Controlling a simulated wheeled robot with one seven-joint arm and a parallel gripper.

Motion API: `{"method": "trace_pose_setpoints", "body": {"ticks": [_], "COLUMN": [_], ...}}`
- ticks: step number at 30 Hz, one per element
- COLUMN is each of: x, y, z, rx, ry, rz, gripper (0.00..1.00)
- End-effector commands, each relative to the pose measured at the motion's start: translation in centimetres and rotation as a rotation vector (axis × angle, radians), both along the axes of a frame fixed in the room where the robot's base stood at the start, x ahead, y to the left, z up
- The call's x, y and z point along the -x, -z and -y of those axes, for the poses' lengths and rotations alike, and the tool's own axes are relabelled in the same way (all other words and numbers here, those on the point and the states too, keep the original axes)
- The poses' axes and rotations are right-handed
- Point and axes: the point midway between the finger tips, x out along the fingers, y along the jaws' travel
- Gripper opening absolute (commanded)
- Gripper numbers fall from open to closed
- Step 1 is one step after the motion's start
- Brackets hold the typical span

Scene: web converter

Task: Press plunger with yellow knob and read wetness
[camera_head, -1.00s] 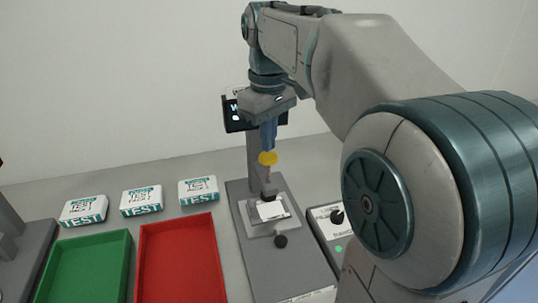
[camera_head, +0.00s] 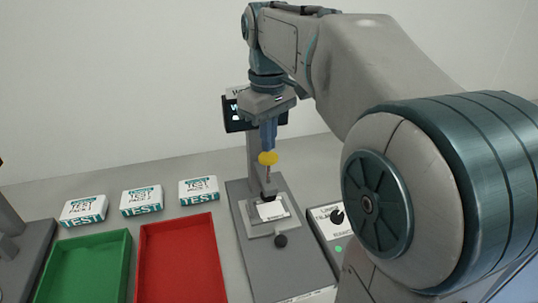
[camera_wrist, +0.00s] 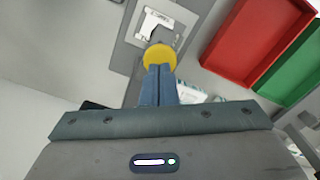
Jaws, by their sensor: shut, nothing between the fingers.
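The yellow knob (camera_head: 268,158) tops the thin plunger of a grey test stand (camera_head: 262,250). It also shows in the wrist view (camera_wrist: 160,56). My gripper (camera_head: 268,146) points straight down with its blue fingers shut and empty, tips at the top of the knob; they appear to touch it. Below the plunger, a white piece (camera_head: 271,210) lies on the stand's plate. A dark display (camera_head: 238,114) stands behind my gripper with light text, mostly hidden by my wrist, so no wetness value can be read.
A green tray (camera_head: 128,262) and a red tray (camera_head: 217,270) lie left of the stand. Several white-and-teal test packs (camera_head: 142,200) stand behind them. A control box (camera_head: 322,213) with a black knob and a green button is at right, partly hidden by my arm.

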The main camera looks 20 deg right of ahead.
Motion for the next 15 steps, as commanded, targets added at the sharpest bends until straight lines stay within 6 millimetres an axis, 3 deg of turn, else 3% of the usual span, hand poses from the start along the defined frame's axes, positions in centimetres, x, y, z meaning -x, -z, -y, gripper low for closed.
{"method": "trace_pose_setpoints", "body": {"ticks": [15], "x": [0.0], "y": [2.0], "z": [0.0], "rx": [0.0], "ry": [0.0], "rz": [0.0], "gripper": [0.0]}}
